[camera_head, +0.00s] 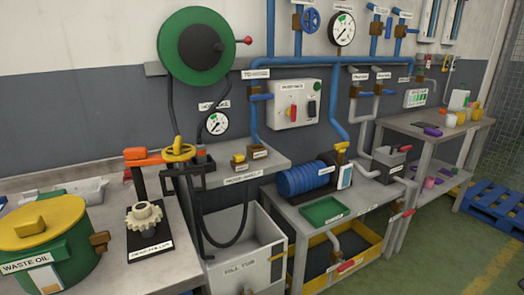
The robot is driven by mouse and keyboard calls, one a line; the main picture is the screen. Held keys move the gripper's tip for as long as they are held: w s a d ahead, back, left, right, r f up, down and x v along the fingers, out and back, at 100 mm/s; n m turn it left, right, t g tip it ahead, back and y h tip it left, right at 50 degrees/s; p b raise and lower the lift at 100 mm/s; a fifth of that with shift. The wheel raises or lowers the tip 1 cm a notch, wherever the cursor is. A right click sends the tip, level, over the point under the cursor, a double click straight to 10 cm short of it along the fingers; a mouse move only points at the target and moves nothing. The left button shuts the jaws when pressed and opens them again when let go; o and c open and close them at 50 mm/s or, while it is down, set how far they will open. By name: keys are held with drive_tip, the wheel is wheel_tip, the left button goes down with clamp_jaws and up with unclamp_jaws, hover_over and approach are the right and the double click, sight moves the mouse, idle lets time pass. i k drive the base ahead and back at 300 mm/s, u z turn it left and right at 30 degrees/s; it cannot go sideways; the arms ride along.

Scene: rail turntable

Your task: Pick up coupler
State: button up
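No label that I can read says coupler, so I cannot tell for sure which thing it is. Two small brown and yellow fittings, a left one (239,160) and a right one (260,152), sit on the grey shelf (222,171) below the gauge, with small labels too fine to read. A dark hose (241,215) hangs in a loop under this shelf, below the green hose reel (193,78). My gripper is not in view.
A bench at left holds a green waste oil drum (60,255), a pale gear (143,215) and an orange frame (150,156). A grey tub (239,268) stands below the shelf. A blue ribbed cylinder (303,180) and green tray (322,211) are right. Green floor (440,260) is clear.

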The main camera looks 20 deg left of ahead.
sight(201, 155)
drive_tip(key=z, duration=0.1)
drive_tip(key=i, duration=2)
drive_tip(key=u, duration=2.85)
drive_tip(key=i, duration=0.5)
drive_tip(key=u, duration=0.05)
